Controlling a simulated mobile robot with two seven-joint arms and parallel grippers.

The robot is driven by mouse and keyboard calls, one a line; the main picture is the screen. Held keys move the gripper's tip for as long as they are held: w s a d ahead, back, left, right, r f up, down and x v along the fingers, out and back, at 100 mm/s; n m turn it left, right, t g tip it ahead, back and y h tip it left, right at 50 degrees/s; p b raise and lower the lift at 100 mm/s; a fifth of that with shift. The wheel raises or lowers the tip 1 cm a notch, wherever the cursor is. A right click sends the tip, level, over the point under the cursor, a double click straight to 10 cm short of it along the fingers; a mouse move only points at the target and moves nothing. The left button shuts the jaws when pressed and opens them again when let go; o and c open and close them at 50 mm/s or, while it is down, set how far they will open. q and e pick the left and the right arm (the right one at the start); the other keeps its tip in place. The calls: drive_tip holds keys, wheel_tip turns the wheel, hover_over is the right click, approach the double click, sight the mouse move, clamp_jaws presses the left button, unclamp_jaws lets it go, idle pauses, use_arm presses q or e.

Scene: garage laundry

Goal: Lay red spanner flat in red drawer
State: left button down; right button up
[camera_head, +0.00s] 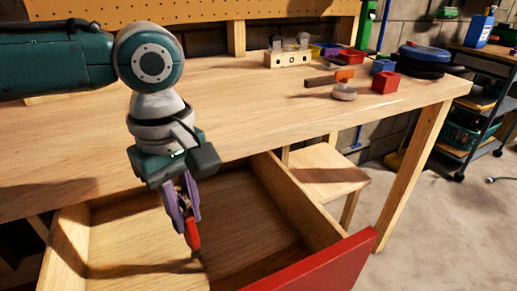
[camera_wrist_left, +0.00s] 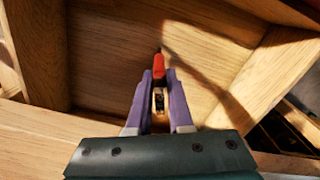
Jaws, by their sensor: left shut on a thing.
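The red spanner (camera_head: 193,236) is held in my left gripper (camera_head: 188,217), which is shut on it between purple fingers. The spanner hangs steeply downward over the inside of the open drawer with the red front (camera_head: 325,268). In the left wrist view, the spanner's red part (camera_wrist_left: 158,66) sticks out past the fingertips of my left gripper (camera_wrist_left: 158,80), with the wooden drawer floor (camera_wrist_left: 110,50) behind it. I cannot tell whether its lower tip touches the drawer floor. The drawer looks empty otherwise. My right gripper is not in view.
The workbench top (camera_head: 240,110) lies above and behind the drawer. On it are a red block (camera_head: 385,82), a wooden block with holes (camera_head: 288,59) and a dark blue round item (camera_head: 425,54). A wooden stool (camera_head: 325,170) stands right of the drawer.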

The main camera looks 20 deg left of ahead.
use_arm(q)
drive_tip(key=c, duration=0.7)
unclamp_jaws()
drive_tip(key=shift+c, duration=0.2)
